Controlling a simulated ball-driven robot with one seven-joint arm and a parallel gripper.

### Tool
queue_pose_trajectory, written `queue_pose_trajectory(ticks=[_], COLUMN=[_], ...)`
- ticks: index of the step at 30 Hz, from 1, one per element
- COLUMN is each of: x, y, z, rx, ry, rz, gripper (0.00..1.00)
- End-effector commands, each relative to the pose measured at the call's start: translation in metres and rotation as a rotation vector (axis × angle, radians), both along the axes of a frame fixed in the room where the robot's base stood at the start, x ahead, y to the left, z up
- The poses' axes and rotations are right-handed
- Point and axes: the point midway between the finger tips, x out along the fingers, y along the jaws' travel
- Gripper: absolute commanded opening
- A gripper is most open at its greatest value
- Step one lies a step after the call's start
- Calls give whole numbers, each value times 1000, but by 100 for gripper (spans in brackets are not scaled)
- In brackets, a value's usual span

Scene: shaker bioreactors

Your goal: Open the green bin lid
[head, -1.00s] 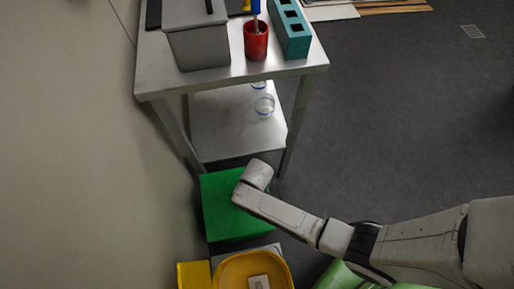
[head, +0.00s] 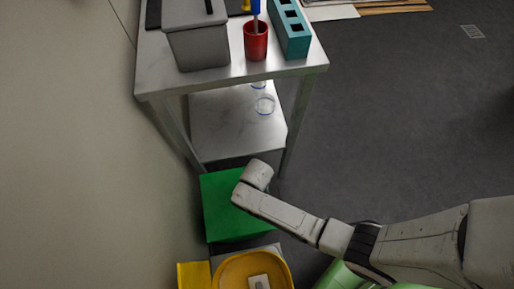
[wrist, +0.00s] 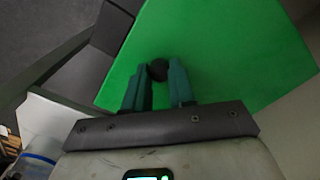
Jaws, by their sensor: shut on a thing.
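The green bin lid (head: 222,207) lies on the floor level beside the wall, in front of the metal table, in the head view. In the wrist view the green lid (wrist: 222,50) fills much of the picture, with a dark round knob (wrist: 158,70) on it. My gripper (wrist: 158,78) has its two teal fingers on either side of the knob and is shut on it. In the head view my wrist hides the fingers and the knob. I cannot tell any gap under the lid.
A yellow bowl-shaped container (head: 230,273) and a yellow box (head: 194,275) stand just in front of the green bin. The metal table (head: 290,68) behind bears a grey box (head: 198,45), a red cup (head: 256,42) and a teal rack (head: 290,30). Open floor (head: 400,130) lies to the right.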

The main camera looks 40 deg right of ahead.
Motion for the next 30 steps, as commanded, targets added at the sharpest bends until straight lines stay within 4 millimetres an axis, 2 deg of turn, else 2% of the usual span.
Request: queue_pose_trajectory(ticks=[7, 11, 20, 30], x=[0, 2, 11, 26], y=[0, 2, 14, 38], z=[3, 11, 49, 87], rx=[-7, -32, -185, -397], ry=[4, 20, 122, 262], rz=[1, 1, 3, 2], gripper=[0, 0, 0, 0])
